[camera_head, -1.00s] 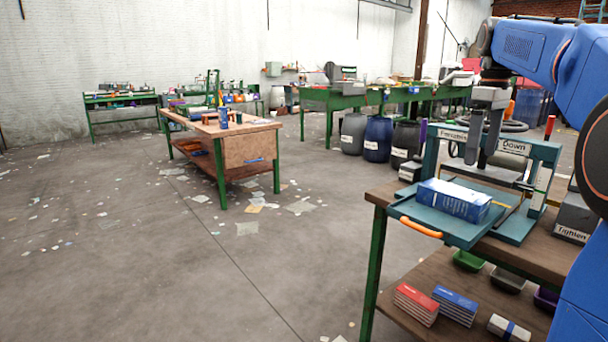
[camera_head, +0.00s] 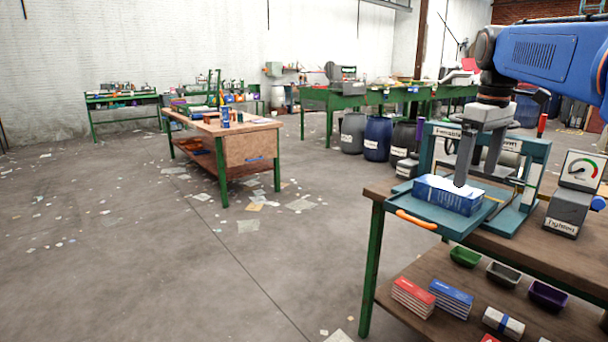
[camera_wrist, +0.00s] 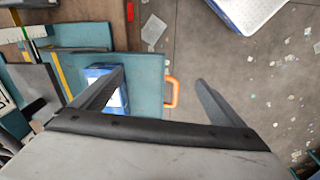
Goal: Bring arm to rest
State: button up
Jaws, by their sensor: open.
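My gripper (camera_head: 475,168) is open and points down in front of the teal press frame (camera_head: 538,165). In the head view its fingers overlap the blue box (camera_head: 448,194), which lies on the teal sliding tray (camera_head: 425,213) with an orange handle (camera_head: 417,219). In the wrist view the open fingers (camera_wrist: 160,85) are wide apart with nothing held between them. The blue box (camera_wrist: 120,98) shows partly behind one finger, and the orange handle (camera_wrist: 172,92) shows between the fingers.
A grey device labelled "Tighten" (camera_head: 566,213) with a dial (camera_head: 580,170) stands right of the press. Red books (camera_head: 413,297), blue books (camera_head: 451,297) and small bins (camera_head: 503,275) are on the lower shelf. Open floor (camera_head: 150,260) with paper scraps lies to the left.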

jog(key=s+a+f+m+t, duration=0.2)
jog(key=s+a+f, duration=0.3)
jog(key=s+f, duration=0.8)
jog(key=s+a+f+m+t, duration=0.1)
jog(key=s+a+f+m, duration=0.3)
jog(key=s+f, duration=0.8)
jog(key=shift+s+a+f+t, duration=0.4)
jog(key=shift+a+f, duration=0.2)
jog(key=shift+a, duration=0.1)
